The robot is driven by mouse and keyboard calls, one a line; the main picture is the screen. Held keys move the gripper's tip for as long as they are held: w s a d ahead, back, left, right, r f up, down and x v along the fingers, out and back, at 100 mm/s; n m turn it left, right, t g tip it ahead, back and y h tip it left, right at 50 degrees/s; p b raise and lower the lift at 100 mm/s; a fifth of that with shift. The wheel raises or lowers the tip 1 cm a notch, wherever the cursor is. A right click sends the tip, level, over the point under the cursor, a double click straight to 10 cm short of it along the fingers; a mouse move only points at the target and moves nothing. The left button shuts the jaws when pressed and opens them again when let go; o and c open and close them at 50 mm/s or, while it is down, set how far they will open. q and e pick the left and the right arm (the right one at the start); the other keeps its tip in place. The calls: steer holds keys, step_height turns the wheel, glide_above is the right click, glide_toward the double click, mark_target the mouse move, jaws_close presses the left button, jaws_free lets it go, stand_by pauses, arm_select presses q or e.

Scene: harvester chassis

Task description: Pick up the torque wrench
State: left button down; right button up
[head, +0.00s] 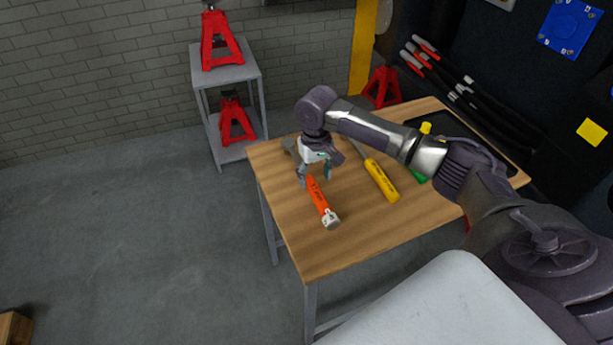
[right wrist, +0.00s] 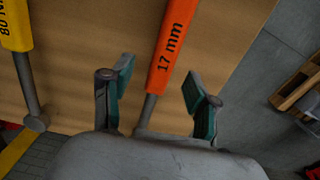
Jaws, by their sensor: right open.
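An orange-handled tool (head: 319,200) lies on the wooden table, its grey end toward the near edge. In the right wrist view its handle (right wrist: 171,45) reads "17 mm", and its grey shaft runs between my fingers. A yellow-handled tool (head: 381,181) lies to its right; in the right wrist view its label (right wrist: 15,25) starts with "80 N". Both have long grey shafts; I cannot tell for certain which is the torque wrench. My right gripper (head: 315,176) is open, pointing down over the orange tool's shaft, one finger on each side, holding nothing. My left gripper is out of view.
The wooden table (head: 290,246) has free room at its front. A green item (head: 417,177) and a dark tray (head: 476,137) lie to the right, partly behind my arm. Red jack stands (head: 222,52) stand on a grey shelf (head: 238,72) at the back.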

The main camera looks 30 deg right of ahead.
mark_target(314, 187)
steer(key=f, duration=0.4)
steer(key=shift+s+a+f, duration=0.15)
steer(key=shift+s+a, duration=0.05)
steer(key=shift+a, duration=0.05)
jaws_close()
